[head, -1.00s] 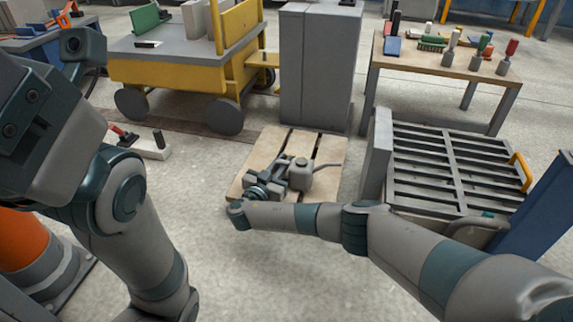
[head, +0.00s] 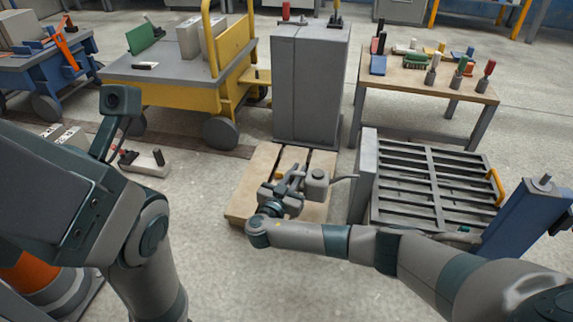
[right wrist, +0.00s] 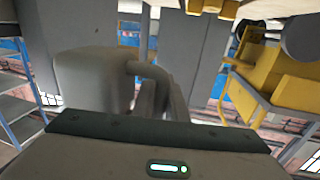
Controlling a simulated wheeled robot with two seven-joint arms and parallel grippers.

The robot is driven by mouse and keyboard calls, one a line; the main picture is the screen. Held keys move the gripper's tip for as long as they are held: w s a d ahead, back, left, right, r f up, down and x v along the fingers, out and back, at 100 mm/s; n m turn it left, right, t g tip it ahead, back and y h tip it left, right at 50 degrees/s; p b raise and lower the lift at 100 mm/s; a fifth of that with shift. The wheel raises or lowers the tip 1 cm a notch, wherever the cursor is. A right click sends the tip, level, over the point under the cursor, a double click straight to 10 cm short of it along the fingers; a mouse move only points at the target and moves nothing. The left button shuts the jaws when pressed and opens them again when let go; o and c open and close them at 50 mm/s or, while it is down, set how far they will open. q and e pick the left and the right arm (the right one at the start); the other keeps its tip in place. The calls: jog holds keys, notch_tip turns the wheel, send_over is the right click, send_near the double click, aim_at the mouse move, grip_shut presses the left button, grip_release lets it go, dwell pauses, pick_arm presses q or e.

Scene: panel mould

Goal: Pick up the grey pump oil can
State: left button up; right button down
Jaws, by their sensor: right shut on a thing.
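The grey pump oil can (head: 317,185) is in my right gripper (head: 297,181), over the right part of the wooden pallet (head: 246,197). Its thin spout points right, past the pallet's edge. The can appears to be held above the boards; its underside is hard to see. The right gripper is shut on it from the left and hides part of it. In the right wrist view the can (right wrist: 92,80) is large at the left, with a curved handle beside it. My left arm fills the left of the head view, but its gripper does not show.
A grey cabinet (head: 309,90) stands behind the pallet. A slatted grey crate (head: 425,190) is at the right, close to the spout. A yellow cart (head: 170,100) is at the back left, a wooden table (head: 430,86) at the back right. Open floor lies in front.

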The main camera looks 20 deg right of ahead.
aim_at(317, 181)
jog(key=shift+s+d+r+p, duration=0.4)
jog(key=shift+s+r, duration=0.1)
jog(key=shift+s, duration=0.15)
jog(key=shift+s+d+r+p, duration=0.35)
jog(key=shift+s+r, duration=0.15)
jog(key=shift+s, duration=0.15)
